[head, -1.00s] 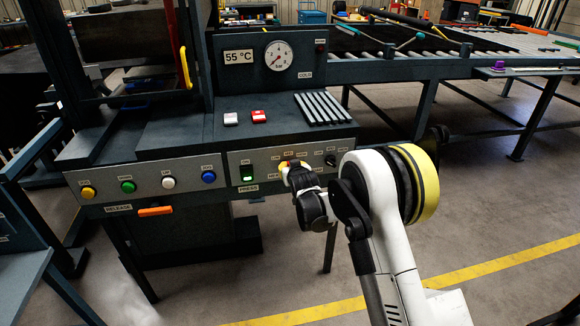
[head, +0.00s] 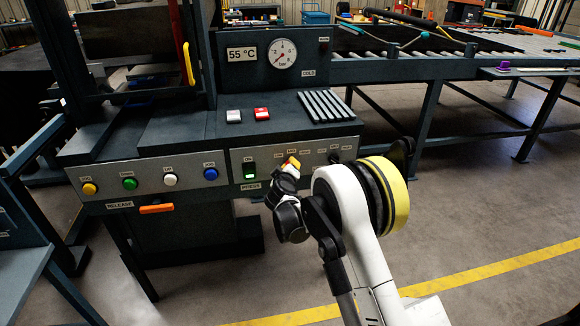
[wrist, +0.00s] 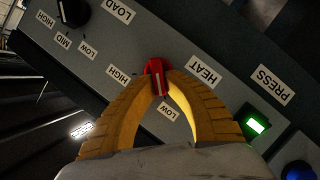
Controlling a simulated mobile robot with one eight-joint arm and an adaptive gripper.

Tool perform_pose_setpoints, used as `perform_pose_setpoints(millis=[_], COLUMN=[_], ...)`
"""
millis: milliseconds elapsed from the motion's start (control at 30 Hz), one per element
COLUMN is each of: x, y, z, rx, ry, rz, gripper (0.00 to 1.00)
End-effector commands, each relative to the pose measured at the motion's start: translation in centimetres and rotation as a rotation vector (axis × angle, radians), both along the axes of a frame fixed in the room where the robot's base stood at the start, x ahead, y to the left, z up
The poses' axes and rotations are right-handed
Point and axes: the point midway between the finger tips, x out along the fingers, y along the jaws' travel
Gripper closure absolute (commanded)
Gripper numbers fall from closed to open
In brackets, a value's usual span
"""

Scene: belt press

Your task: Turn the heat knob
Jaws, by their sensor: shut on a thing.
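The heat knob (wrist: 157,72) is red with a white line. In the wrist view it sits on the grey panel (wrist: 215,48) beside the HEAT label, with LOW and HIGH labels near it. The line lies roughly along the gripper's axis, toward the LOW side; the exact setting is hard to tell. My gripper (wrist: 158,88) has its yellow fingers closed on the knob from both sides. In the head view my gripper (head: 291,163) is at the panel's right half and hides most of the knob.
A black LOAD knob (wrist: 72,12) is on the same panel. A lit green PRESS switch (head: 249,170) and a blue button (head: 210,174) are to the left. The display (head: 242,54) reads 55 °C, beside a pressure gauge (head: 282,54). Floor to the right is open.

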Motion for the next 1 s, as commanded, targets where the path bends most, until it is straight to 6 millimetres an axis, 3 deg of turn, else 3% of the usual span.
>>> perform_pose_setpoints(millis=[667,700,767,1000], x=[0.01,0.01,0.00,-0.01], y=[0.02,0.02,0.02,0.04], z=[-0.09,-0.09,-0.11,-0.10], rx=[-0.068,-0.068,-0.068,-0.067], ry=[-0.019,-0.019,-0.019,-0.018], rz=[-0.001,-0.001,-0.001,0.000], gripper=[1.00,0.85,0.67,0.65])
